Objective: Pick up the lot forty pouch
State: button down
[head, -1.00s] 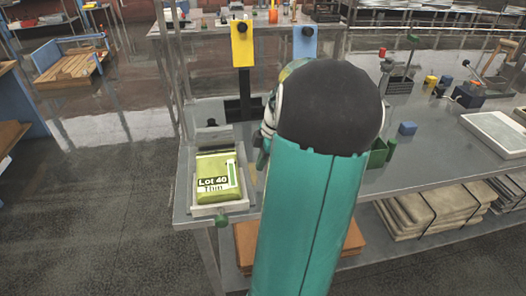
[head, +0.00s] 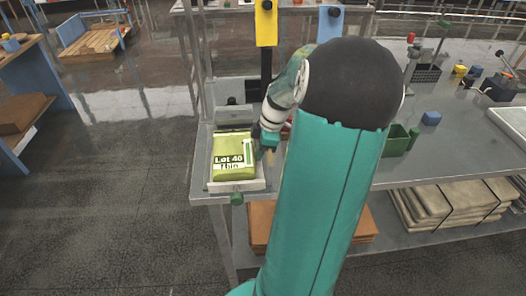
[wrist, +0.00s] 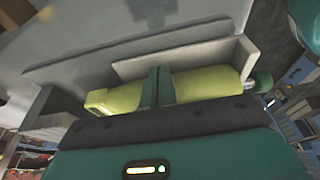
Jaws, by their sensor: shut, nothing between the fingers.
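The lot forty pouch (head: 231,147) is yellow-green, with a label reading "Lot 40 Thin". It lies in a shallow light tray (head: 222,187) on the left end of the metal bench. My gripper (head: 265,152) is at the pouch's right edge in the head view. In the wrist view, the two dark green fingers (wrist: 158,86) are together with nothing between them. They stand in front of the pouch (wrist: 204,84) and hide its middle. I cannot tell whether they touch it. The tray wall (wrist: 185,58) shows behind the pouch.
A green knob (head: 237,198) sits on the tray's front. A yellow card (head: 265,22) stands on a dark post behind the tray. An open green box (head: 397,138) and a blue block (head: 431,118) are to the right. The floor left of the bench is clear.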

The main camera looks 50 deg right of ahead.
aim_at(238, 148)
jog(key=w+a, duration=0.4)
jog(key=w, duration=0.1)
jog(key=shift+w+a, duration=0.15)
jog(key=shift+a, duration=0.2)
